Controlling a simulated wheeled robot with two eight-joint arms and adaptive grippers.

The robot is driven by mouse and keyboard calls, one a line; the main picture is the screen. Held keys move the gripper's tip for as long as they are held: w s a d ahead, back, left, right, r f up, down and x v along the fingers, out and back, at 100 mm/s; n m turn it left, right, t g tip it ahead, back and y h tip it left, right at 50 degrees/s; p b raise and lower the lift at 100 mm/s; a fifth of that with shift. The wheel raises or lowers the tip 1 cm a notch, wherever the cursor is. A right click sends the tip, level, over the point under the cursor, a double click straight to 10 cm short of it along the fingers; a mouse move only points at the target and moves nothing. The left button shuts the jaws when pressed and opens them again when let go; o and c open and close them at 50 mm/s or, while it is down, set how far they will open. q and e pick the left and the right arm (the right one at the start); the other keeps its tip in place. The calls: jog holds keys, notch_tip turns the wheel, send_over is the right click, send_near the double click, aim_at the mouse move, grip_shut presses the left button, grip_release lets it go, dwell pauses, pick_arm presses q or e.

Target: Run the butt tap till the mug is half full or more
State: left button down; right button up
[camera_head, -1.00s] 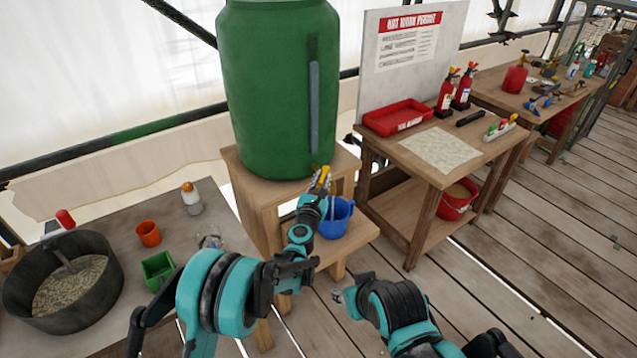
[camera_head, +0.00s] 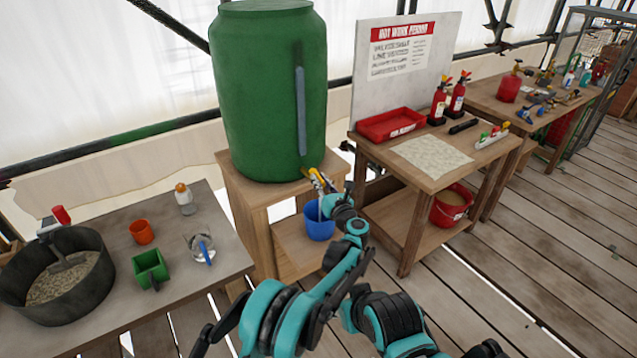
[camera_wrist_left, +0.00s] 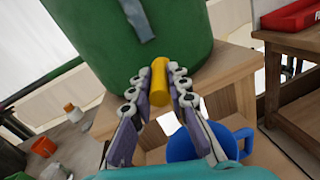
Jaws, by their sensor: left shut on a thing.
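The green butt (camera_head: 265,95) stands on a wooden stand (camera_head: 245,190), with a pale vertical strip on its side. Its yellow tap handle (camera_head: 310,173) is low on the front and also shows in the left wrist view (camera_wrist_left: 159,80). My left gripper (camera_head: 318,182) is shut on the tap handle, its fingers (camera_wrist_left: 160,84) on either side. The blue mug (camera_head: 320,225) is upright on the stand's lower shelf, below the tap. A pale streak shows at its mouth; I cannot tell if it is water. The mug's fill level is hidden. My right gripper is not clearly visible.
A left table holds a black tub (camera_head: 60,300), a green scoop (camera_head: 150,267), an orange cup (camera_head: 141,231) and a clear vessel (camera_head: 196,240). A right bench carries a red tray (camera_head: 390,124) and extinguishers (camera_head: 438,103). Open plank floor lies right.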

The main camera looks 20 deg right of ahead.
aim_at(320, 178)
pick_arm(q)
jog(key=shift+r, duration=0.1)
dwell(0.3)
jog(key=c, duration=1.4)
grip_release()
jog(key=shift+w, duration=0.1)
jog(key=shift+c, duration=0.2)
notch_tip(320, 178, up, 10)
jog(key=shift+f, duration=0.1)
